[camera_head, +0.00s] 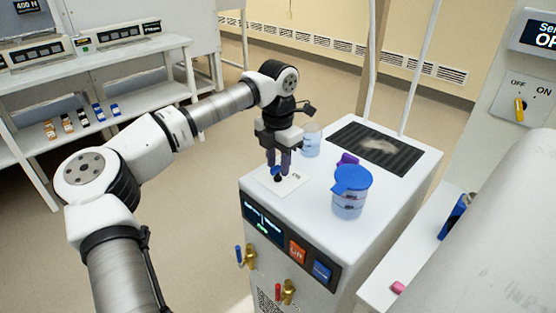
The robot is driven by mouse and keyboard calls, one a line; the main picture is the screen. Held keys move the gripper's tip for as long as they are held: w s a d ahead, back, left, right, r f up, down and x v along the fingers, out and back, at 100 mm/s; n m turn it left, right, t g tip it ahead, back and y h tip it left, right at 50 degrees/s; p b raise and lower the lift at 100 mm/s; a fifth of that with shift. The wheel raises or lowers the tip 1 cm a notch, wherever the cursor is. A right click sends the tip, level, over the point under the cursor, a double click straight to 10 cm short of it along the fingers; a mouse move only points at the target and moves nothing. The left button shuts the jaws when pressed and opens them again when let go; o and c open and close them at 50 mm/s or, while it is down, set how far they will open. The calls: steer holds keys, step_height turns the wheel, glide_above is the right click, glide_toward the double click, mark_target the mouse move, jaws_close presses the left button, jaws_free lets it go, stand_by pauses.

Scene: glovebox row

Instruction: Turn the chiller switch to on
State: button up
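The chiller appears to be the white box (306,210) in the middle, with a lit display (264,224) on its front. Beside the display are an orange-red button or switch (297,252) with unreadable marks and a blue one (321,270). My gripper (277,170) points down over the left part of the box top. Its two dark fingers stand either side of a small blue and black piece (277,178) on a white plate (293,185). I cannot tell whether they touch it. A yellow switch (519,108) marked OFF and ON is on a separate panel at the right.
A blue-lidded jar (350,192), a clear beaker (311,141) and a purple item (347,160) stand on the box top near my gripper. Brass taps (286,291) stick out of its front. Shelves (90,62) stand at the left. Floor between is clear.

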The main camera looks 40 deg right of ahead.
jaws_close()
stand_by(0.3)
steer(key=shift+m+p, duration=0.7)
steer(key=shift+m, duration=2.2)
jaws_free()
